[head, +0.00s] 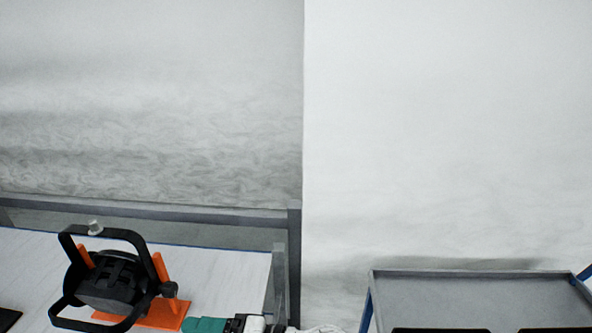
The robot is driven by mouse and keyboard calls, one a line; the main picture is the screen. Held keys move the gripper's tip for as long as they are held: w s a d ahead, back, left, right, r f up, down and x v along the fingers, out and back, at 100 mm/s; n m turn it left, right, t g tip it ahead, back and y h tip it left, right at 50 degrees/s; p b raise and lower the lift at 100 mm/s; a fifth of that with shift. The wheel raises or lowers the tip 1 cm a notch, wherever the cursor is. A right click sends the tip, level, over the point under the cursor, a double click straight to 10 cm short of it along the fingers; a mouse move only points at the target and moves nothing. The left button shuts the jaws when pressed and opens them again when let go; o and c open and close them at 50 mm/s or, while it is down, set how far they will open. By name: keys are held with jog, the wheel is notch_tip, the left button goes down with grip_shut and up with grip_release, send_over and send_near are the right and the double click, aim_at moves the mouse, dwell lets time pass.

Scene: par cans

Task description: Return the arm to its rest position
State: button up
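A black par can (112,283) with a black yoke stands in an orange cradle (160,314) on a white table (215,268) at the left of the head view. A small light-coloured knob (95,227) sits on top of the yoke, and a dark knob is at its right side. The can appears tilted. My gripper is not in view, so I cannot see its fingers or whether it holds anything.
A teal item (205,325) and small black and white items lie at the table's front edge, partly cut off. A grey-railed frame (294,255) edges the table. A grey tray-topped cart (470,296) stands at the right, with two dark shapes along its bottom edge.

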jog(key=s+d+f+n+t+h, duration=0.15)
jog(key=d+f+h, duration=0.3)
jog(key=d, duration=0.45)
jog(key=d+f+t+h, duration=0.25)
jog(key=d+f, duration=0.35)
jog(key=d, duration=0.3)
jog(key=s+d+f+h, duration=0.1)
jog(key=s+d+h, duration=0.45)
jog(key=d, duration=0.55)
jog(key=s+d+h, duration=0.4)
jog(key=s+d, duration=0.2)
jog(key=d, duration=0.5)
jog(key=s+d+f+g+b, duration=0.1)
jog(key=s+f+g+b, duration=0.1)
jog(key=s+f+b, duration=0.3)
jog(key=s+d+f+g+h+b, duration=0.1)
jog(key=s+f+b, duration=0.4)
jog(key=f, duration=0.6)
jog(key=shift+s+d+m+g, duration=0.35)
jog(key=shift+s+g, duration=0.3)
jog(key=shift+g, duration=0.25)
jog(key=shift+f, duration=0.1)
